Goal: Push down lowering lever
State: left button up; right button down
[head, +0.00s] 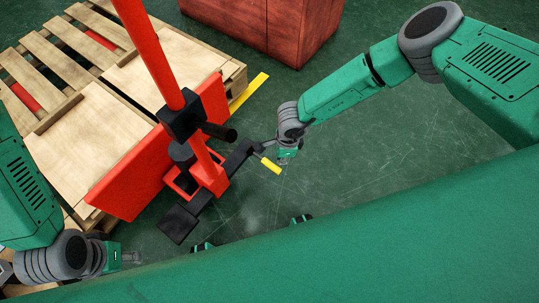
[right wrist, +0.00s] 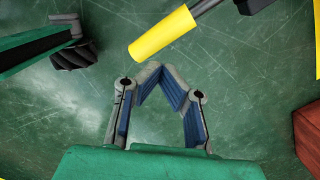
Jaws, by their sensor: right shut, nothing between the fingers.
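A red pallet jack (head: 140,165) with a tall red mast stands at the left in the head view. A dark lever (head: 236,155) juts from its base and carries a short yellow tip (head: 270,165). My right gripper (head: 283,162) is just right of the yellow tip. In the right wrist view the yellow tip (right wrist: 162,33) lies just beyond my right gripper (right wrist: 152,70), whose fingertips meet with nothing between them. I cannot tell whether they touch the tip. My left gripper (head: 132,258) is low at the left, away from the lever; its fingers are too small to judge.
Wooden pallets (head: 70,60) stand behind and left of the jack. A reddish-brown box (head: 270,25) stands at the back. A black foot plate (head: 178,223) sits at the jack's front. The green floor (head: 390,120) at right is clear.

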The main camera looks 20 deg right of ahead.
notch_tip(320, 180, up, 12)
jog(key=d, duration=0.1)
dwell(0.5)
jog(key=shift+s+d+f, duration=0.1)
jog(key=shift+f, duration=0.05)
jog(key=s+d+r+n, duration=0.1)
jog(key=s+d+n, duration=0.3)
jog(key=s+n, duration=0.3)
jog(key=s+d+r+n+h, duration=0.1)
jog(key=s+d+n, duration=0.3)
jog(key=s+n, duration=0.3)
jog(key=s+d+r+n, duration=0.2)
jog(key=s+d+n, duration=0.2)
jog(key=s+n, duration=0.25)
notch_tip(320, 180, up, 16)
jog(key=p, duration=1.6)
jog(key=shift+s+r, duration=0.15)
jog(key=shift+s, duration=0.2)
